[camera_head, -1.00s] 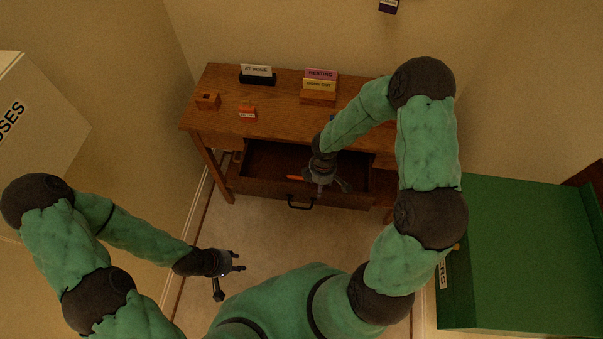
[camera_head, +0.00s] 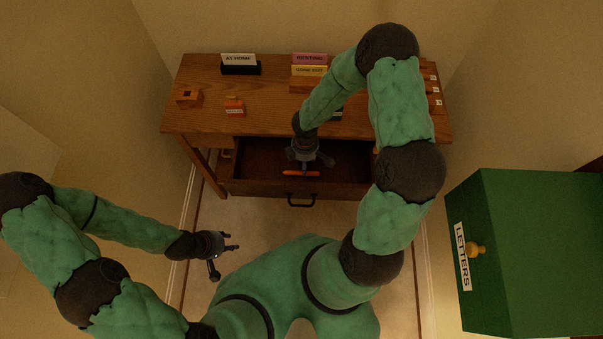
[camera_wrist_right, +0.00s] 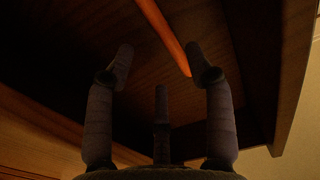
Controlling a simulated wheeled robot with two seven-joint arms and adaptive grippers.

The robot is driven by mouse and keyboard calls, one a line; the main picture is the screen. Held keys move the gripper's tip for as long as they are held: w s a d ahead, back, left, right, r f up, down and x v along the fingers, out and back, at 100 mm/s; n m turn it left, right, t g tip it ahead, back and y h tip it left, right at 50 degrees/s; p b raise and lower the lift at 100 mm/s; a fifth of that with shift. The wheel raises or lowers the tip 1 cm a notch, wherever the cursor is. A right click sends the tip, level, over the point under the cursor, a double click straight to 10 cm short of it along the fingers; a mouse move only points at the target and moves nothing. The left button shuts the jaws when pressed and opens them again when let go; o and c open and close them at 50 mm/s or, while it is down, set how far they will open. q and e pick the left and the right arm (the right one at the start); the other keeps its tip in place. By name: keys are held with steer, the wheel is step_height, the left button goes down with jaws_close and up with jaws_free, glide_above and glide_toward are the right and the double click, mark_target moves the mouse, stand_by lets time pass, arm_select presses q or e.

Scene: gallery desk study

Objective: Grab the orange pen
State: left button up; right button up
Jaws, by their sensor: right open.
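The orange pen (camera_head: 301,173) lies in the open drawer (camera_head: 258,187) of the wooden desk, near the drawer's front. In the right wrist view the pen (camera_wrist_right: 163,38) runs slantwise beyond my fingers, its lower end close to the right-hand finger. My right gripper (camera_head: 304,162) is over the drawer just behind the pen in the head view. Its fingers (camera_wrist_right: 160,75) are spread, with nothing held between them. Whether a finger touches the pen I cannot tell. My left gripper (camera_head: 230,243) is open and empty, above the floor left of my body.
The desk top (camera_head: 270,110) holds a small wooden block (camera_head: 188,97), an orange-and-white item (camera_head: 234,107), an "AT HOME" sign (camera_head: 240,63) and pink and yellow signs (camera_head: 309,64). A green "LETTERS" box (camera_head: 530,250) stands at right. Floor before the drawer is clear.

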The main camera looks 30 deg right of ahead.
steer(key=shift+a+f+b, duration=0.15)
steer(key=shift+f+b, duration=0.3)
steer(key=shift+f, duration=0.55)
steer(key=shift+a+f+b, duration=0.2)
steer(key=shift+f+b, duration=0.25)
steer(key=shift+f, duration=0.5)
steer(key=shift+a+f+b, duration=0.15)
steer(key=shift+f+b, duration=0.3)
steer(key=shift+f, duration=0.55)
jaws_close()
